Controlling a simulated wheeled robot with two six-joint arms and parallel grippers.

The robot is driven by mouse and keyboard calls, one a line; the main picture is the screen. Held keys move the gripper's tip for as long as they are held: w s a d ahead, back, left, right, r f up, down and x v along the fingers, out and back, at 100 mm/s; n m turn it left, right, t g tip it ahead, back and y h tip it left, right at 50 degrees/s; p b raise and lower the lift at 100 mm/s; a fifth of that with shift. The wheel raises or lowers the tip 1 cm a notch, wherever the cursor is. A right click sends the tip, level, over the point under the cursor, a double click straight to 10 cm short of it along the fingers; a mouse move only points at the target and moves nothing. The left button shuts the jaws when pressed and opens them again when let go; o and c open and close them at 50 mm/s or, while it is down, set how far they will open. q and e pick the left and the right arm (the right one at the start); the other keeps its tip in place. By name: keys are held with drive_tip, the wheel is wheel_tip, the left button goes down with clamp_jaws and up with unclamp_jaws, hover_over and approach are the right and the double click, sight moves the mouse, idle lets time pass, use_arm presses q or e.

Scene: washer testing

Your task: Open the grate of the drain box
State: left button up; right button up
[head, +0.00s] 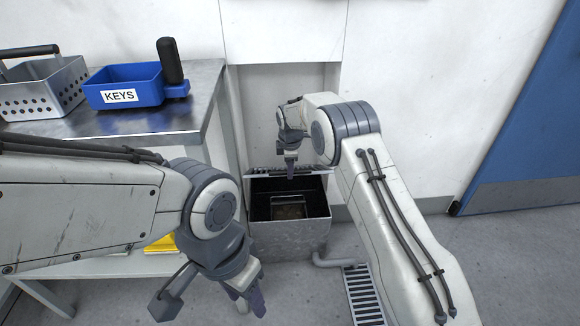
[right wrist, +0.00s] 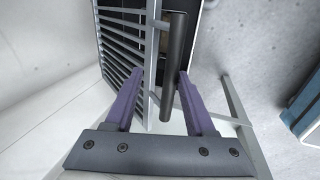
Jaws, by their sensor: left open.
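The drain box (head: 290,238) is a grey metal box on the floor against the wall, its dark inside showing from above. Its slatted grate (head: 262,172) stands raised along the box's back edge, seen nearly edge-on. In the right wrist view the grate (right wrist: 122,45) fills the upper left, with a dark bar handle (right wrist: 173,60) beside its slats. My right gripper (head: 291,170) is at the grate. Its purple fingers (right wrist: 160,78) are apart, with the handle between them, closer to the right finger. My left gripper (head: 250,296) is open and empty, low in front of the table.
A metal table (head: 150,122) on the left carries a blue KEYS bin (head: 125,92) and a perforated metal basket (head: 42,92). A floor drain (head: 364,295) and a pipe (head: 335,261) lie right of the box. A blue door (head: 535,120) is at the far right.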

drive_tip(key=shift+r, duration=0.15)
drive_tip(key=p+v, duration=0.3)
drive_tip(key=v, duration=0.7)
drive_tip(key=shift+r, duration=0.1)
